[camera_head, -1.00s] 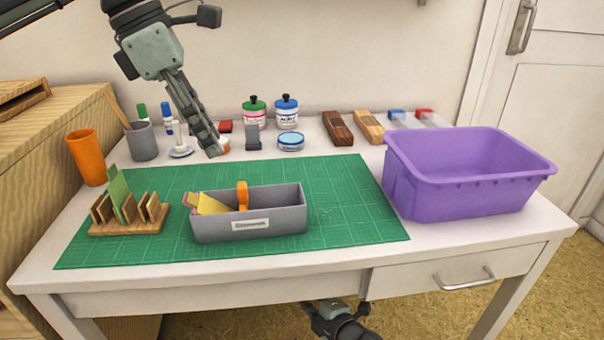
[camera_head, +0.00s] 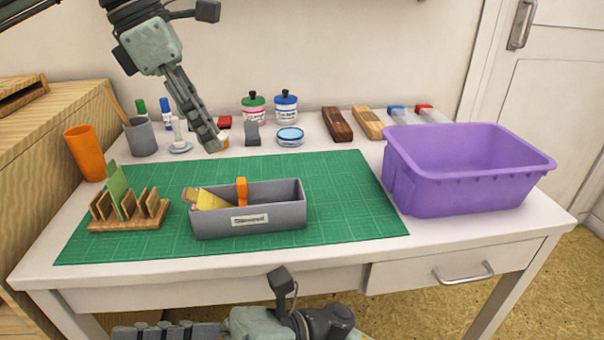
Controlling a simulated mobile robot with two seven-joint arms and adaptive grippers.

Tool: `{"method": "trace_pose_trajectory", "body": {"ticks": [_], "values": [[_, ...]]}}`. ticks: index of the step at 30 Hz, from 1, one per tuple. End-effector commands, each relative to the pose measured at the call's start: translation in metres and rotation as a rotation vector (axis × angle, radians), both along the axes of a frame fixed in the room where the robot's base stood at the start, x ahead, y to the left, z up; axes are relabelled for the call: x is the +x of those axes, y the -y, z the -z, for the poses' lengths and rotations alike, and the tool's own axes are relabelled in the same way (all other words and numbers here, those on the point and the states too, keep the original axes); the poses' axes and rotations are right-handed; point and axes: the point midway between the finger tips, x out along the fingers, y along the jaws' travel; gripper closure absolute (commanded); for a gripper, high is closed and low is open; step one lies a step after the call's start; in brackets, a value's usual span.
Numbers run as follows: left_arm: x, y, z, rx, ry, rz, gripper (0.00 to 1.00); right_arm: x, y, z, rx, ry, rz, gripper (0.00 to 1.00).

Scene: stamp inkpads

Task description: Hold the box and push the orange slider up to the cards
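The grey box (camera_head: 262,219) with a white label stands on the green mat. The orange slider (camera_head: 242,191) stands upright inside it, near the middle. Yellow and pink cards (camera_head: 208,200) lean at the box's left end, left of the slider with a small gap. My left gripper (camera_head: 213,146) hangs above the back edge of the mat, behind and above the box, touching nothing. Its fingers look close together, but I see them side-on. My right gripper (camera_head: 165,331) lies low at the front, below the table's front edge, pointing left. It is partly cut off by the frame.
A wooden rack with a green card (camera_head: 127,222) stands left of the box. A purple bin (camera_head: 462,183) stands at the right. An orange cup (camera_head: 85,153), a grey cup (camera_head: 140,135), ink jars and wooden blocks line the back. The green mat (camera_head: 345,205) is clear right of the box.

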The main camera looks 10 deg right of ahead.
Motion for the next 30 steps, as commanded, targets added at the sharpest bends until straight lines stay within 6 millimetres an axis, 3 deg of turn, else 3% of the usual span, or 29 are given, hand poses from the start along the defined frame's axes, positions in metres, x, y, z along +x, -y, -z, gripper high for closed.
{"method": "trace_pose_trajectory", "body": {"ticks": [1, 6, 10, 17, 23, 26, 30], "values": [[0.0, 0.0, 0.0, 0.0, 0.0, 0.0, 0.66, -0.009, 0.005, -0.023, 0.039, 0.047, -0.021, 0.72], [0.0, 0.0, 0.0, 0.0, 0.0, 0.0, 0.66, -0.026, 0.033, -0.091, 0.125, 0.208, -0.108, 0.72], [0.0, 0.0, 0.0, 0.0, 0.0, 0.0, 0.66, -0.006, 0.056, -0.132, 0.102, 0.288, -0.171, 0.72], [0.0, 0.0, 0.0, 0.0, 0.0, 0.0, 0.66, 0.059, 0.082, -0.191, -0.029, 0.418, -0.161, 0.72], [0.0, 0.0, 0.0, 0.0, 0.0, 0.0, 0.66, 0.129, 0.095, -0.234, -0.175, 0.638, -0.006, 0.72], [0.0, 0.0, 0.0, 0.0, 0.0, 0.0, 0.66, 0.165, 0.107, -0.263, -0.245, 0.77, 0.098, 0.72], [0.0, 0.0, 0.0, 0.0, 0.0, 0.0, 0.66, 0.211, 0.136, -0.316, -0.336, 0.953, 0.261, 0.72]]}}
